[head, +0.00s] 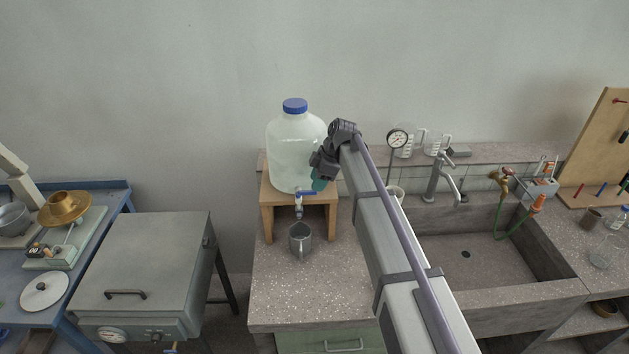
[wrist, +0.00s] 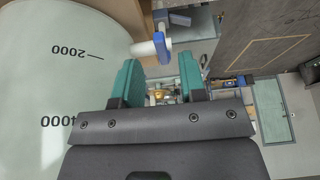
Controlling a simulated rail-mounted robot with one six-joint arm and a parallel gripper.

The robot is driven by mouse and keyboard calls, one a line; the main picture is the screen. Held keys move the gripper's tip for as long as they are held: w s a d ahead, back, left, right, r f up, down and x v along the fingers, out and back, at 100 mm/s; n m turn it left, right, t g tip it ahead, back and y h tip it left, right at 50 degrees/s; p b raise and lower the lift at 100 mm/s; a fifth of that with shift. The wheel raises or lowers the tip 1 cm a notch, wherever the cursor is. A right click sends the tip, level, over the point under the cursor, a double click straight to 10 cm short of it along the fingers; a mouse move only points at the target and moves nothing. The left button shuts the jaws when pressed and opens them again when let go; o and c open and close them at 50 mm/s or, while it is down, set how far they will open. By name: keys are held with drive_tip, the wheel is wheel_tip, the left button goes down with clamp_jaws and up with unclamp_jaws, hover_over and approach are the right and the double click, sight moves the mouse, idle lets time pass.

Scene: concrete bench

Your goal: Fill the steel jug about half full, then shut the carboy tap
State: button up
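The carboy (head: 292,150), a clear plastic bottle with a blue cap, stands on a wooden stand (head: 267,212). Its white tap with a blue lever (head: 306,193) is low on the front; the lever points sideways to the right. The steel jug (head: 300,240) stands upright on the bench below the tap; its fill level cannot be read, and no stream shows. My gripper (head: 320,182) is beside the carboy's lower right, near the lever. In the wrist view its teal fingers (wrist: 158,78) are apart and empty, with the blue lever (wrist: 164,42) just beyond them, not clasped.
The carboy wall (wrist: 50,80) is close at the left of the wrist view. A concrete sink (head: 465,255) with a steel faucet (head: 437,180) is at right. A grey lidded box (head: 150,260) is at left. Bench in front of the jug is clear.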

drive_tip(key=p+v, duration=0.5)
drive_tip(key=v, duration=0.2)
drive_tip(key=shift+r, duration=0.35)
drive_tip(key=shift+d, duration=0.15)
drive_tip(key=s+d+f+m+h+b, duration=0.1)
drive_tip(key=s+d+f+m+b, duration=0.3)
drive_tip(key=s, duration=0.6)
drive_tip(key=s+d+f+m+h+b, duration=0.2)
drive_tip(key=s+d+f+m+b, duration=0.2)
drive_tip(key=s+m, duration=0.5)
drive_tip(key=s+d+f+m+h+b, duration=0.1)
drive_tip(key=s+d+f+m+b, duration=0.4)
drive_tip(key=s+d, duration=0.3)
drive_tip(key=s+f+m, duration=0.1)
drive_tip(key=s, duration=0.3)
drive_tip(key=shift+d+f+t, duration=0.2)
drive_tip(key=shift+f+t, duration=0.1)
drive_tip(key=shift+f, duration=0.1)
